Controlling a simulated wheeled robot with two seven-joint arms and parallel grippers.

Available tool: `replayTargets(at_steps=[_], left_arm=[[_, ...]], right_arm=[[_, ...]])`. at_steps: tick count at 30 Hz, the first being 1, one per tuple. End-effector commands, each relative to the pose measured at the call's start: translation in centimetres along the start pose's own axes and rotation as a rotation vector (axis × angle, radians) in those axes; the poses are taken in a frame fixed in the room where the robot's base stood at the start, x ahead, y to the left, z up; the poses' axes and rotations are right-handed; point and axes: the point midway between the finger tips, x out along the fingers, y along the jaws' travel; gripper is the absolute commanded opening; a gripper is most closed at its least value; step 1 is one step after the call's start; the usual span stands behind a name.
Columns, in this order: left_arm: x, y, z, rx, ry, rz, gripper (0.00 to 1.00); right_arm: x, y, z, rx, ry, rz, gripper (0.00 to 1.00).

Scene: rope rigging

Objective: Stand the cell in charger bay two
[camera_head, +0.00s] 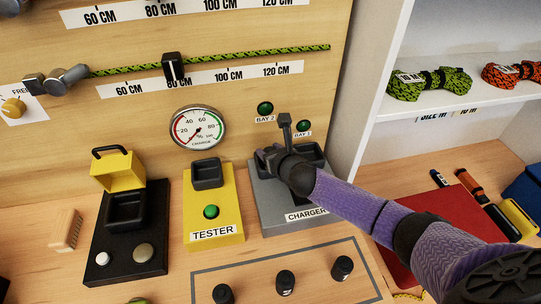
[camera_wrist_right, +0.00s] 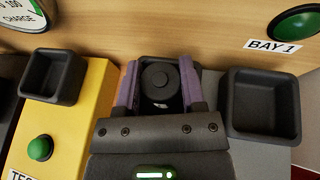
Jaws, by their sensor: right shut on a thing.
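The grey charger (camera_head: 262,207) stands at the foot of the wooden panel, with green lamps marked BAY 2 (camera_head: 265,108) and BAY 1 (camera_head: 304,126). My right gripper (camera_head: 270,155) is at its left-hand bay. In the right wrist view, its purple fingers (camera_wrist_right: 160,85) are shut on a black cell (camera_wrist_right: 160,80) with a round top. The cell looks upright at the left-hand bay. Its lower end is hidden, so I cannot tell whether it touches the bay floor. The right-hand bay (camera_wrist_right: 265,105) is an empty black cup. My left gripper is out of view.
The yellow tester (camera_head: 228,205) with an empty cup stands left of the charger. Further left is a black stand (camera_head: 105,225) with a raised yellow lid. Several black cells (camera_head: 285,283) stand in front. A red folder (camera_head: 425,205) and shelf (camera_head: 455,110) are at right.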

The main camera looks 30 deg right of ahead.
Motion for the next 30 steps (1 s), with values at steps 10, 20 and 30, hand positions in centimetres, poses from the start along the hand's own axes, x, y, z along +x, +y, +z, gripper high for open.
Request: replayTargets(at_steps=[10,20,30], left_arm=[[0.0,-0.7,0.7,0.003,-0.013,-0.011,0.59],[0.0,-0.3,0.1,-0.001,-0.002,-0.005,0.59],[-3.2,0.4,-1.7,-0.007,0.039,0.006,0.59]], right_arm=[[0.0,0.0,0.0,0.0,-0.001,0.0,0.64],[0.0,0.0,0.0,0.0,-0.001,0.0,0.86],[-5.4,0.0,0.8,-0.003,0.001,0.002,0.86]])
